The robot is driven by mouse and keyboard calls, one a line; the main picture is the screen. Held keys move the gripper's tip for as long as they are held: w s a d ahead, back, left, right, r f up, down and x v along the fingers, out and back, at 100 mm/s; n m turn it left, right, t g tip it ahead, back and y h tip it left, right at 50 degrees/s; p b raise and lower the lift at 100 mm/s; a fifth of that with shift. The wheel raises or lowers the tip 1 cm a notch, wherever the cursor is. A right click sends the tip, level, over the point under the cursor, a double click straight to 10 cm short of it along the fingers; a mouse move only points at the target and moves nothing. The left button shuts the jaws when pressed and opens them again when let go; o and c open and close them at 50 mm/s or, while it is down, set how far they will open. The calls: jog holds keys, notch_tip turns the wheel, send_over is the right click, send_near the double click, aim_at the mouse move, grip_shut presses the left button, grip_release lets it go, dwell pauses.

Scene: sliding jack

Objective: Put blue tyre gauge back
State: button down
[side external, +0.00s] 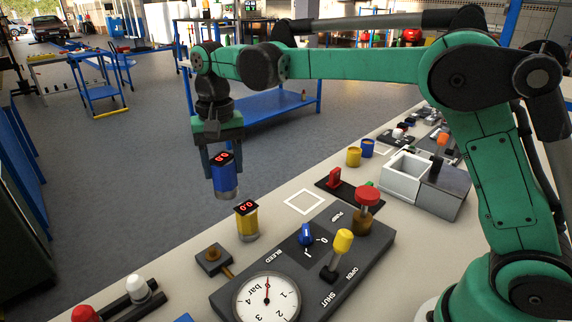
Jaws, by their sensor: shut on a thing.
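My gripper (222,172) is shut on the blue tyre gauge (225,185), a blue cylinder with a red-lit display on its top. It holds the gauge upright in the air, behind and left of a similar yellow gauge (247,225) that stands on the bench. A white square outline (304,202) on the bench top lies to the right of the yellow gauge and is empty. I cannot tell exactly how high the blue gauge hangs.
A dark control panel (318,262) with a pressure dial, blue knob, yellow lever and red button stands in front. Right of the outline are a red switch on a black plate (335,180), yellow (354,157) and blue (367,148) cups, and a white open box (405,172).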

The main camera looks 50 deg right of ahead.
jog(key=s+d+r+m, duration=0.1)
jog(key=d+r+m, duration=0.3)
jog(key=d+r, duration=0.55)
jog(key=f, duration=0.7)
jog(key=d+f, duration=0.1)
jog(key=f, duration=1.2)
jog(key=shift+s+d+f, duration=0.1)
jog(key=shift+d+f, duration=0.15)
jog(key=shift+f, duration=0.1)
jog(key=shift+f, duration=0.1)
jog(key=shift+c, duration=1.1)
grip_release()
